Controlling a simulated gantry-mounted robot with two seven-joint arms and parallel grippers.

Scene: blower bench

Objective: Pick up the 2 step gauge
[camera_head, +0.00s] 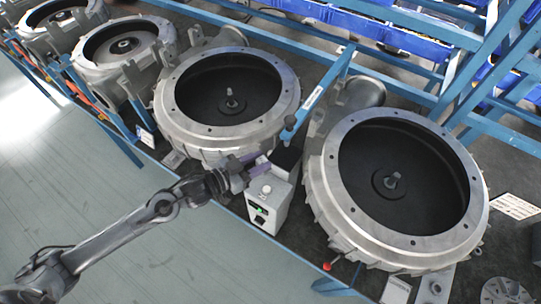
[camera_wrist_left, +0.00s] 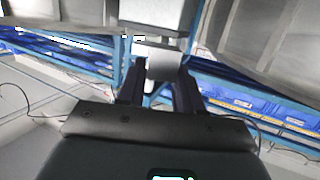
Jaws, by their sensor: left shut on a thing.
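My left gripper (camera_head: 250,168) reaches in from the lower left, between the two nearest blower housings, just behind and left of the white control box (camera_head: 262,212). In the left wrist view the two dark fingers (camera_wrist_left: 161,80) are closed on a small light grey block (camera_wrist_left: 164,64), which looks like the step gauge. Its steps cannot be made out. In the head view the held piece is mostly hidden by the gripper. A purple-grey part (camera_head: 262,160) shows at the fingertips. My right gripper is in neither view.
Large round blower housings stand left (camera_head: 228,146) and right (camera_head: 350,215) of the gripper, close by. A dark block (camera_head: 287,160) sits behind the control box. A blue rail (camera_head: 322,92) runs between the housings. Open floor (camera_head: 90,195) lies at the left.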

